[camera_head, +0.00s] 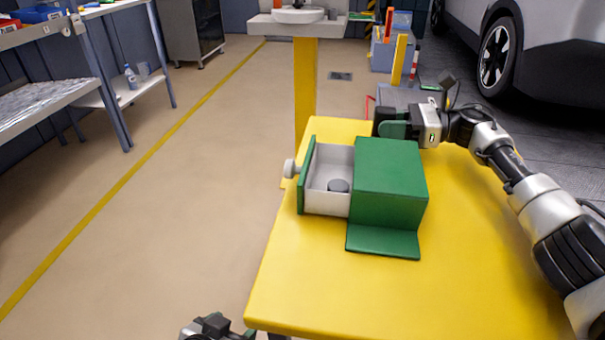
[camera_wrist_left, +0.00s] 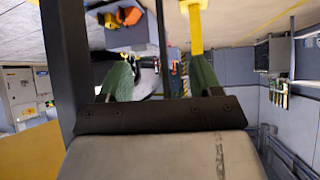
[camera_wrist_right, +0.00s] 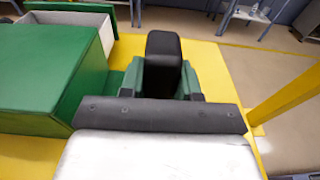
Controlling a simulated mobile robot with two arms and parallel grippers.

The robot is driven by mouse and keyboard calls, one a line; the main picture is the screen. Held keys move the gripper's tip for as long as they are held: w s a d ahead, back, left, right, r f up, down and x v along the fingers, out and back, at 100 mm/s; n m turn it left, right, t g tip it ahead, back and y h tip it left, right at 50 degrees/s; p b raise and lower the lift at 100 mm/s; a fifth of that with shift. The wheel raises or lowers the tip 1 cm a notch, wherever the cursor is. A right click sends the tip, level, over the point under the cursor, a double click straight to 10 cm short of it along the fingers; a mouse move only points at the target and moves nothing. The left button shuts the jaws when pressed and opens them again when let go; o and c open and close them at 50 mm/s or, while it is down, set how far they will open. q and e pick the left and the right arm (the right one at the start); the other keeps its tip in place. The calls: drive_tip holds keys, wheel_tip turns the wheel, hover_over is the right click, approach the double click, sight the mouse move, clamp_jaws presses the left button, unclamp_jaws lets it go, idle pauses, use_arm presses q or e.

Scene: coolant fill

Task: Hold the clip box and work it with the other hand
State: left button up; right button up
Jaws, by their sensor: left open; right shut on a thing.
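The green clip box (camera_head: 390,182) sits on the yellow table (camera_head: 480,270), with a flat green ledge along its front. Its white drawer (camera_head: 330,170) is pulled out to the left and holds a dark grey round piece (camera_head: 338,185). A pale knob (camera_head: 290,168) is on the drawer's green front. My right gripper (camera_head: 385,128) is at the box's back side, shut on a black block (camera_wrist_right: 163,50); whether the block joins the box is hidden. My left gripper (camera_head: 222,328) is low at the bottom edge, off the table's near-left corner, open and empty between its green fingers (camera_wrist_left: 160,78).
The table is clear right of and in front of the box. A yellow post with a white basin (camera_head: 300,15) stands behind the table. Shelving (camera_head: 50,100) is at the left and a car (camera_head: 540,50) at the upper right. Open floor lies left of the table.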

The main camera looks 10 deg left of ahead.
use_arm(q)
drive_tip(key=m+g+h, duration=1)
drive_tip(key=m+h, duration=0.6)
approach(290, 169)
drive_tip(key=d, duration=0.6)
drive_tip(key=w+d+f, duration=0.1)
drive_tip(key=d, duration=0.2)
drive_tip(key=shift+d+f, duration=0.15)
drive_tip(key=shift+d, duration=0.15)
